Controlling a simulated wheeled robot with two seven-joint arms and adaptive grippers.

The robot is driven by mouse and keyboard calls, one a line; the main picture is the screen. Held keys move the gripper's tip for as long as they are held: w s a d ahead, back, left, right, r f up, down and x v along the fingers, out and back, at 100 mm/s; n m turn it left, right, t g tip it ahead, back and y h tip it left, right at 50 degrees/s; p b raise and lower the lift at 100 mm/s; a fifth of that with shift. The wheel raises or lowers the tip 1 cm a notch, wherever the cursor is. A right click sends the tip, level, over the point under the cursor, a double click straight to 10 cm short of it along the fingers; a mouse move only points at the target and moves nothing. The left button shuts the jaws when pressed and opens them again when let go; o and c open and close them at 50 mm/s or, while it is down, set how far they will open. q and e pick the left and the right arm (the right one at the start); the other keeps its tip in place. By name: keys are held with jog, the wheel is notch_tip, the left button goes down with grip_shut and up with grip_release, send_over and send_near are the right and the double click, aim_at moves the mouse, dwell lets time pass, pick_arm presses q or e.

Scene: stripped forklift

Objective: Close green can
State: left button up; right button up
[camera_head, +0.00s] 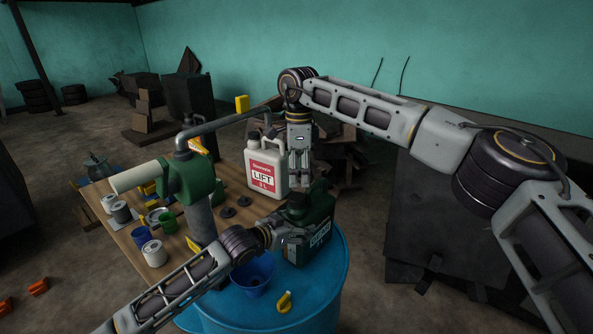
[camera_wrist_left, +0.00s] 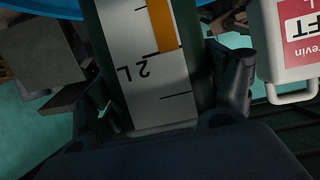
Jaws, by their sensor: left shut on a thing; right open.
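The dark green can (camera_head: 322,222) stands on the blue drum (camera_head: 335,290). My left gripper (camera_head: 292,243) is shut on the can's left side. In the left wrist view, the can (camera_wrist_left: 93,50) is between my left fingers (camera_wrist_left: 165,92), and its pale scale strip (camera_wrist_left: 150,95) with "2 L" and an orange bar shows. My right gripper (camera_head: 300,180) is open and points down above the can's top, beside the white jug. I cannot tell whether the can's mouth is covered. Two dark round discs (camera_head: 243,201) (camera_head: 228,212) lie on the bench.
The white LIFT jug (camera_head: 264,172) stands on the wooden bench (camera_head: 125,235) behind the can. A blue cup (camera_head: 252,275) and a yellow piece (camera_head: 285,302) are on the drum. Several small cans crowd the bench's left.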

aim_at(296, 196)
jog(key=n, duration=0.3)
jog(key=shift+a+r, duration=0.15)
jog(key=shift+a, duration=0.05)
jog(key=n, duration=0.3)
jog(key=shift+s, duration=0.1)
jog(key=n, duration=0.4)
jog(key=shift+n, duration=2.1)
jog(key=shift+f, duration=4.05)
